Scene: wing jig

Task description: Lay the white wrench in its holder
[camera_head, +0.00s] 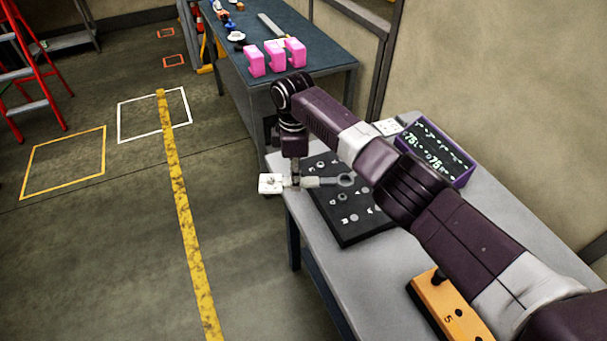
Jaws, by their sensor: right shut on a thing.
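The wrench's white blocky end (270,184) sticks out left of the gripper, past the table edge. A paler shaft runs right from the gripper towards a grey ring that appears over the black board (352,233); whether the wrench touches the board cannot be told. The board lies on the table and carries several small light shapes. Which thing is the wrench's holder is not clear. My left gripper is not in view.
A purple-framed display (436,151) stands at the table's back. An orange block (447,303) with dark holes lies nearer, partly behind my right arm. Behind is a blue-topped table (330,56) with pink blocks (274,57). Open floor lies left, with a red ladder (30,75).

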